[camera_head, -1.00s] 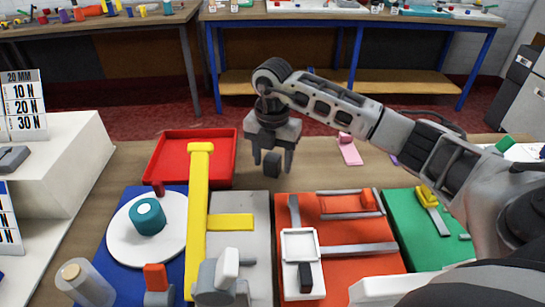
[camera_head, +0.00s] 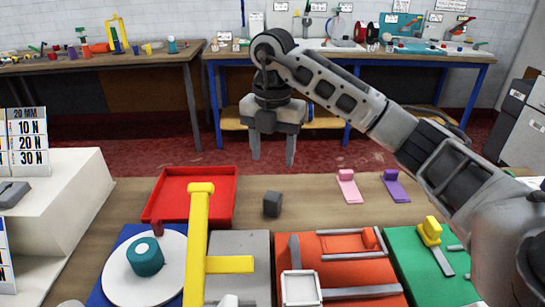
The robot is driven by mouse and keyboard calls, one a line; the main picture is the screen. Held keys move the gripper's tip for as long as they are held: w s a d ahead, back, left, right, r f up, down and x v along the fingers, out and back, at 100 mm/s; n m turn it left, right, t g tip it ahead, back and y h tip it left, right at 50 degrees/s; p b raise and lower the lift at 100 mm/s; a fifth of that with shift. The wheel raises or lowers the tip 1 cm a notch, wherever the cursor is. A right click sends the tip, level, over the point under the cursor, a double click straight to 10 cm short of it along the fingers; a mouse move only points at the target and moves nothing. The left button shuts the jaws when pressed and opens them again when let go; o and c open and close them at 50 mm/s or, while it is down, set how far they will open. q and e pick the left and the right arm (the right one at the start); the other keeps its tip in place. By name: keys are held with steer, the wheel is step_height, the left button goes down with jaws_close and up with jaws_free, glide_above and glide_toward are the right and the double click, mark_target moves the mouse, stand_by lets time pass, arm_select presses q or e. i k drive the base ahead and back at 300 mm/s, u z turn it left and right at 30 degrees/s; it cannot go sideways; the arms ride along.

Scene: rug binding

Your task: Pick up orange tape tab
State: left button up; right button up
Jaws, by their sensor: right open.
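An orange tab (camera_head: 370,239) lies at the upper right of the orange board (camera_head: 345,275), next to a grey bar; its colour nearly matches the board. My right gripper (camera_head: 272,157) comes in from the right and hangs fingers down, up and to the left of the orange tab. It is open, with nothing between its fingers. A dark grey block (camera_head: 272,204) stands on the table below it, apart from the fingers. My left gripper is out of view.
A red tray (camera_head: 156,209) stands behind a yellow T-shaped bar (camera_head: 198,235). A white disc with a teal roll (camera_head: 145,256) is at left. Pink (camera_head: 348,187) and purple (camera_head: 396,187) tabs lie at the back right, behind a green board (camera_head: 402,240).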

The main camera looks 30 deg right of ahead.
mark_target(366, 242)
steer(key=k, duration=1)
